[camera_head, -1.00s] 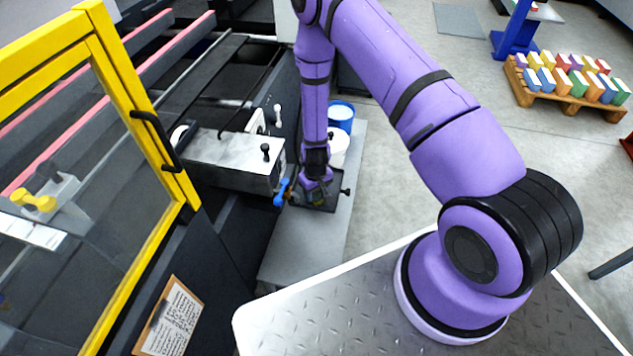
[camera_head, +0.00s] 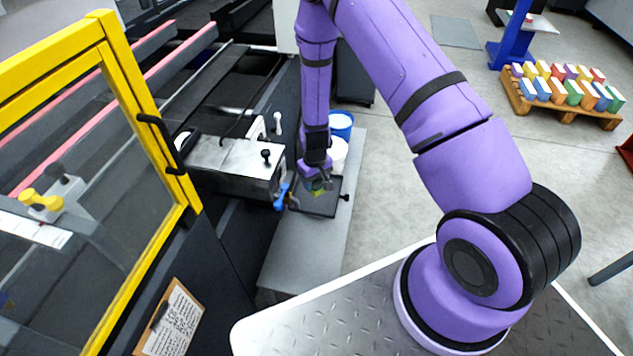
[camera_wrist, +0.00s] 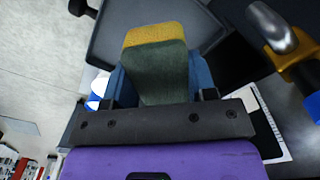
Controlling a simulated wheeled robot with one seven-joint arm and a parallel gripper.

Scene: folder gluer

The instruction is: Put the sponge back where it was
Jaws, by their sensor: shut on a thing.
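The sponge (camera_wrist: 155,60) is yellow with a dark green face and fills the space between the fingers in the wrist view. My gripper (camera_wrist: 160,85) is shut on it, with a blue finger on each side. In the head view my gripper (camera_head: 318,185) is over a dark shallow tray (camera_head: 322,207), and a small yellow-green bit of the sponge (camera_head: 317,192) shows below it. The tray (camera_wrist: 110,25) also shows beyond the sponge in the wrist view. I cannot tell whether the sponge touches the tray.
The tray lies on a grey bench (camera_head: 305,250). A blue bucket (camera_head: 341,122) and a white container (camera_head: 337,152) stand behind it. A blue-handled part (camera_head: 281,196) is close on the left, beside the metal machine housing (camera_head: 235,160). A yellow-framed door (camera_head: 150,110) stands farther left.

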